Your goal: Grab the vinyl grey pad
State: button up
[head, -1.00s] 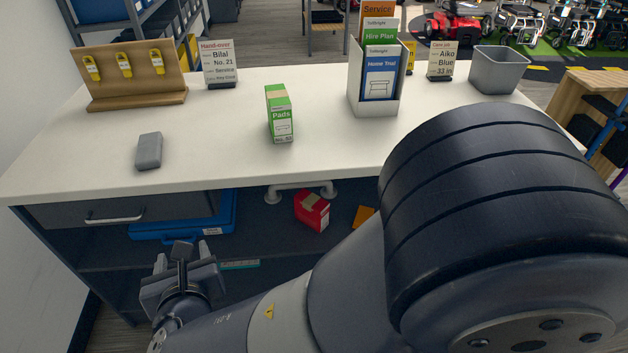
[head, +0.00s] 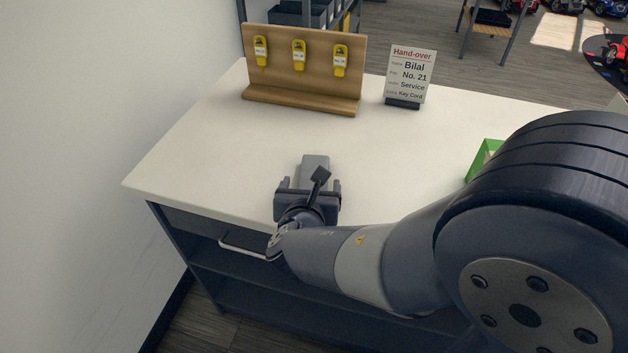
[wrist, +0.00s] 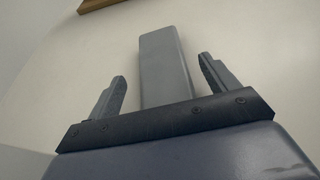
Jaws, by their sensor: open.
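The grey pad (head: 315,165) is a small flat block lying on the white counter, near its front left part. In the wrist view the pad (wrist: 165,62) stretches away from me between the two fingers, with a gap on each side. My gripper (head: 308,188) is open, low over the counter at the near end of the pad. In the wrist view my gripper (wrist: 164,82) shows both fingers apart and touching nothing that I can see. The near end of the pad is hidden behind the gripper body.
A wooden board (head: 303,75) with yellow key tags stands at the back of the counter (head: 210,160). A hand-over sign (head: 408,78) stands right of it. A green box (head: 483,158) is partly hidden by my arm. A wall rises at left.

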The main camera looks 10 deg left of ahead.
aim_at(309, 163)
jog(key=x, duration=0.3)
jog(key=shift+d+f, duration=0.1)
jog(key=shift+f, duration=0.05)
jog(key=c, duration=1.1)
